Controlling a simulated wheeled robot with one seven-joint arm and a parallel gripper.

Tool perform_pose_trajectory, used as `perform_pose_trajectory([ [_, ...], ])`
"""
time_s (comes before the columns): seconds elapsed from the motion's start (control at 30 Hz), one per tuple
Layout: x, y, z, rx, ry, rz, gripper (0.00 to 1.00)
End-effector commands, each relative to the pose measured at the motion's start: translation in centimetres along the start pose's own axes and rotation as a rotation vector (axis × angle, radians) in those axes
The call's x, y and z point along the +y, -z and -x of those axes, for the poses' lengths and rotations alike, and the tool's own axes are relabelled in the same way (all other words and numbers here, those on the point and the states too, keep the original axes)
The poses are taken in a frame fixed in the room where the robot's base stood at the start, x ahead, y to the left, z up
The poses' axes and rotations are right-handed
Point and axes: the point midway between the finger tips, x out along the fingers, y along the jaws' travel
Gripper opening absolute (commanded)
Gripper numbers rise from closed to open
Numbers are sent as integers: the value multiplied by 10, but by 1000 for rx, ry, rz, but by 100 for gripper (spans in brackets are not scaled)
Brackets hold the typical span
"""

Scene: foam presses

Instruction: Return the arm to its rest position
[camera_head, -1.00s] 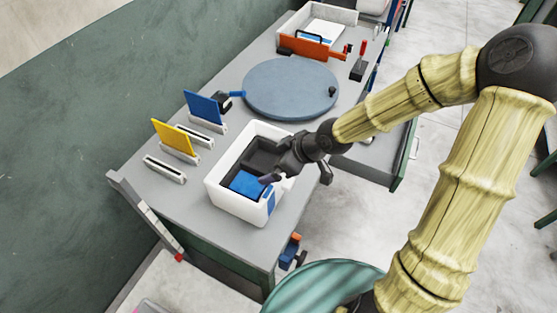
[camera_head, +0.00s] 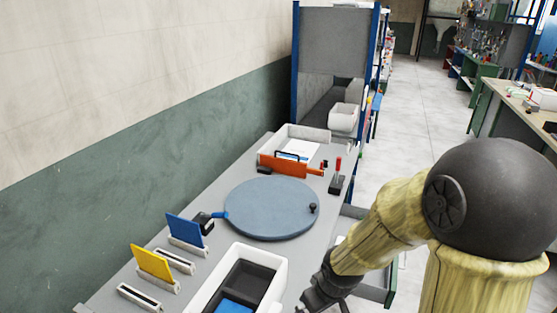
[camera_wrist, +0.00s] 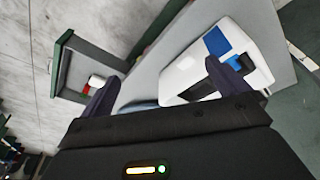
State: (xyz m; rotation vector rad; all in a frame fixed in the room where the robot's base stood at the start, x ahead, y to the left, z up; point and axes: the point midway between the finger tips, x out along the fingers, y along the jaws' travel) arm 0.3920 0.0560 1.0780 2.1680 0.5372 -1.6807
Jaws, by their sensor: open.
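My gripper (camera_wrist: 160,85) is open, and I see nothing between its fingers in the wrist view. In the head view only its upper part shows at the bottom edge, right of the white bin (camera_head: 277,270), and its fingertips are cut off. The white bin has a dark insert and a blue piece (camera_head: 236,306) in it. In the wrist view the white bin (camera_wrist: 185,80) lies beyond the right finger, which covers part of it. My arm reaches in from the right of the head view with its elbow raised.
A grey workbench holds a round blue-grey disc (camera_head: 268,208), a blue panel (camera_head: 185,229) and a yellow panel (camera_head: 153,262) in slotted holders. An orange tool (camera_head: 284,166) lies by a white tray (camera_head: 318,133). An open drawer (camera_head: 375,291) juts out on the right. A wall borders the left.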

Motion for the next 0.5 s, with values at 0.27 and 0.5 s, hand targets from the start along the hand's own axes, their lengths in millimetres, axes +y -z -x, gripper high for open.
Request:
perform_pose_trajectory([
  [0.27,25,-44,52,-22,-86,-418,100],
  [0.5,28,-54,61,-21,-83,-517,100],
])
